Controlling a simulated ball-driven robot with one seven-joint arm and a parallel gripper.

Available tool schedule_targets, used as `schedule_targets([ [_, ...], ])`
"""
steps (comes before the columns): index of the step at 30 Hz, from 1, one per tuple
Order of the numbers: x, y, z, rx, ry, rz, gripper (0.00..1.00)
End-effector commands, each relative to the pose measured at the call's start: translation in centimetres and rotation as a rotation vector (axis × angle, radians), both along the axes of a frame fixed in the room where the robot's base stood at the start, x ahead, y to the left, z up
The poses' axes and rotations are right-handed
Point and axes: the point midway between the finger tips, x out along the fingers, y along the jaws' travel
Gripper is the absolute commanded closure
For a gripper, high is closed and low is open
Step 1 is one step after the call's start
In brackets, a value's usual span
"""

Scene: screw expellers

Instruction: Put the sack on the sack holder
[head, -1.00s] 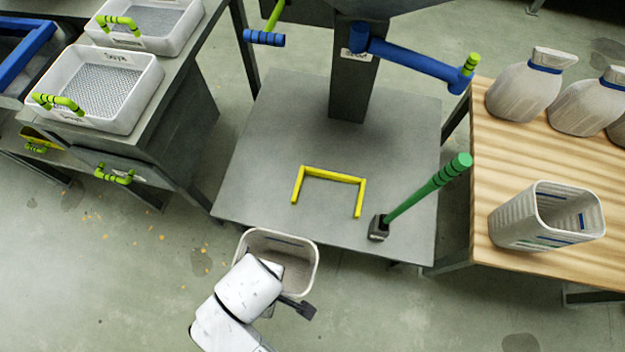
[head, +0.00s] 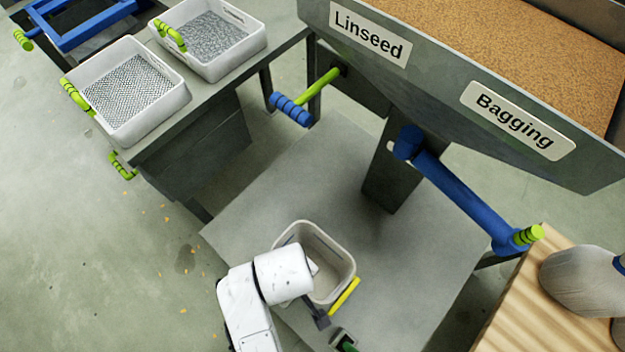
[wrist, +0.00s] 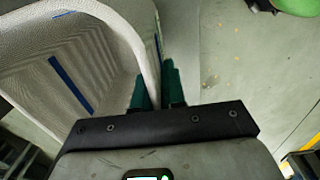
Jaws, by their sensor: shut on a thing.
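The sack (head: 343,262) is pale, woven and open-topped. It is upright over the grey platform in the head view, partly covering the yellow sack holder (head: 345,294). Only one yellow bar of the holder shows; whether the sack touches it or hangs above it I cannot tell. My gripper (wrist: 158,85) is shut on the sack's wall near its rim, with one green finger on each side in the wrist view. The sack (wrist: 75,60) fills the upper left there, with a blue stripe on it. In the head view my arm hides the fingers.
The bagging hopper (head: 450,75) with a blue spout handle (head: 460,195) stands above the platform (head: 420,260). A green lever (head: 348,346) is at the bottom edge. A wooden table (head: 510,310) with a filled sack (head: 582,282) is right; sieve trays (head: 135,95) stand left.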

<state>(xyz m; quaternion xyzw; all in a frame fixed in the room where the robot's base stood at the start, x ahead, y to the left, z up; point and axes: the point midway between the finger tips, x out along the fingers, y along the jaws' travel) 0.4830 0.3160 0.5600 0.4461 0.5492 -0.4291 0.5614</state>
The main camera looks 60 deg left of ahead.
Motion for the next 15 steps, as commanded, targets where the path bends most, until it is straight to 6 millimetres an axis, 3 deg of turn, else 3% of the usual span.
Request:
schedule_targets([
  [4,0.0,0.0,-1.2,-0.001,0.001,0.001,1.0],
  [10,0.0,0.0,-4.8,-0.002,0.0,0.001,1.0],
  [15,0.0,0.0,-6.3,-0.001,0.0,0.0,1.0],
])
